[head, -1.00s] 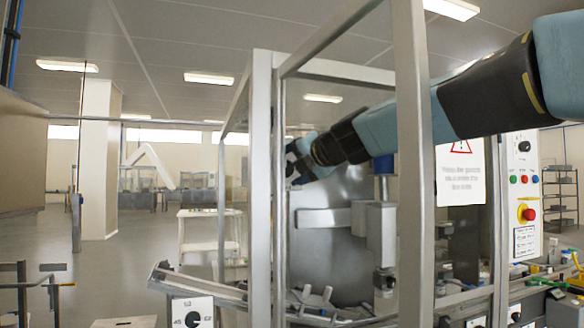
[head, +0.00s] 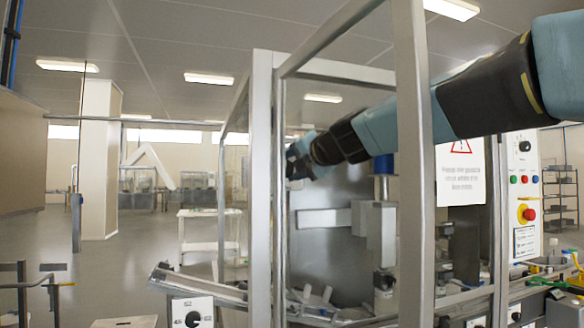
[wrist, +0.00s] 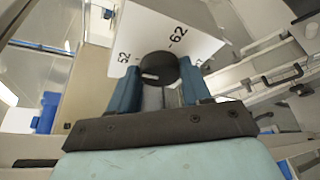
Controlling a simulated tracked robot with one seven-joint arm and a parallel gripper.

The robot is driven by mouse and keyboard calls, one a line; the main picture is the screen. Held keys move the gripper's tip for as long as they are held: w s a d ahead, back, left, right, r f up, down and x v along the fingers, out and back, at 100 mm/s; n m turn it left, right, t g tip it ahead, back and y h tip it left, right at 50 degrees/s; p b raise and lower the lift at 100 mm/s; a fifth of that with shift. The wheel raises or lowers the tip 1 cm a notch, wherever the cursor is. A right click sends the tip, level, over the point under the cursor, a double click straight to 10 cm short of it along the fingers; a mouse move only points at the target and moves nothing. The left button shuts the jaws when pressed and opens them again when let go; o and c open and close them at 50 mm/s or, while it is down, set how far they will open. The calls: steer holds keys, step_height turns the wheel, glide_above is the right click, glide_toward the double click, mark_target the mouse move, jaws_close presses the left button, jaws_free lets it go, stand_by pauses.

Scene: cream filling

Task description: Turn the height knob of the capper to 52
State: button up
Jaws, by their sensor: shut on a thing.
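The height knob (wrist: 158,66) is black and round with a small white mark on its face, in the middle of the wrist view. Behind it is a white dial plate (wrist: 205,42) printed with 52 and 62; a further number at the right is partly hidden. I cannot tell exactly which number the mark faces. My gripper (wrist: 160,92) has its blue fingers on both sides of the knob, shut on it. In the head view my gripper (head: 298,160) is behind the frame post of the capper (head: 262,190), and the knob cannot be made out there.
Metal posts (head: 412,170) and clear panels stand close around my arm. A control box (head: 524,190) with a red button is at the right. Another dial (head: 192,315) is at the lower left, by a metal rail. Open floor lies at the far left.

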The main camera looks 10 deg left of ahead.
steer(key=shift+f, duration=0.1)
steer(key=shift+n+h, duration=0.5)
steer(key=shift+n, duration=0.3)
steer(key=o, duration=1.1)
steer(key=shift+c, duration=0.2)
steer(key=shift+s+d, duration=0.1)
steer(key=v, duration=1.3)
steer(key=shift+s+d, duration=0.15)
steer(key=shift+d, duration=0.05)
